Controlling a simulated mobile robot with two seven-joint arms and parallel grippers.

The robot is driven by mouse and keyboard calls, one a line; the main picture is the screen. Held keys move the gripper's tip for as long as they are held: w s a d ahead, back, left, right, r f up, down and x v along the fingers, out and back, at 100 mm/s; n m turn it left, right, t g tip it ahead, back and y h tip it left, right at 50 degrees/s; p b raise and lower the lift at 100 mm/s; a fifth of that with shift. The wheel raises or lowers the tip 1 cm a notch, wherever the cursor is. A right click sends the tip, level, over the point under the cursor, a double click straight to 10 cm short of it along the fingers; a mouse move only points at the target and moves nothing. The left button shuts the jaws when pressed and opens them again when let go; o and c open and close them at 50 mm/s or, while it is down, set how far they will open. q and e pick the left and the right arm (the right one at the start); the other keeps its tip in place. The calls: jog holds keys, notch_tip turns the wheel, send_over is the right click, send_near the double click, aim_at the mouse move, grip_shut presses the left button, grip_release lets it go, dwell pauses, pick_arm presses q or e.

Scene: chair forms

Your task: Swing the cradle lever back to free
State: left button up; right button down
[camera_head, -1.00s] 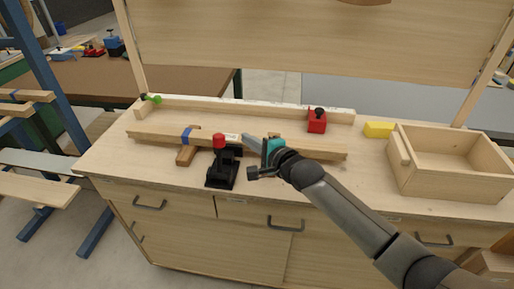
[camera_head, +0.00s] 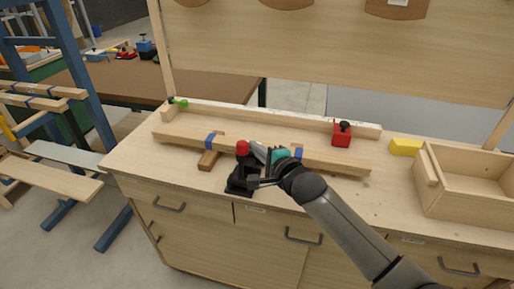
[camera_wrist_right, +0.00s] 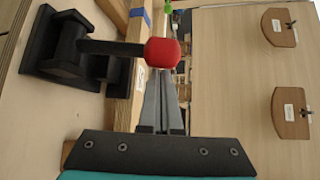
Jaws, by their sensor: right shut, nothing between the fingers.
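The lever is a black arm with a red knob (camera_head: 242,148), rising from a black base (camera_head: 238,188) at the front of the bench. In the right wrist view the red knob (camera_wrist_right: 162,53) lies just beyond my fingertips, and the black lever arm (camera_wrist_right: 110,48) runs left from it to the base (camera_wrist_right: 45,50). My right gripper (camera_head: 256,152) is shut and empty, just right of the knob in the head view. In the wrist view its fingers (camera_wrist_right: 161,85) point at the knob; I cannot tell whether they touch it. My left gripper is not in view.
A long wooden bar (camera_head: 185,137) with blue bands lies behind the lever, over a short brown block (camera_head: 209,160). A red block with a black knob (camera_head: 342,133), a yellow block (camera_head: 405,147) and a wooden box (camera_head: 428,203) stand to the right. The bench's left front is clear.

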jog(key=shift+s+a+r, duration=0.1)
jog(key=shift+s+a, duration=0.05)
jog(key=shift+s, duration=0.15)
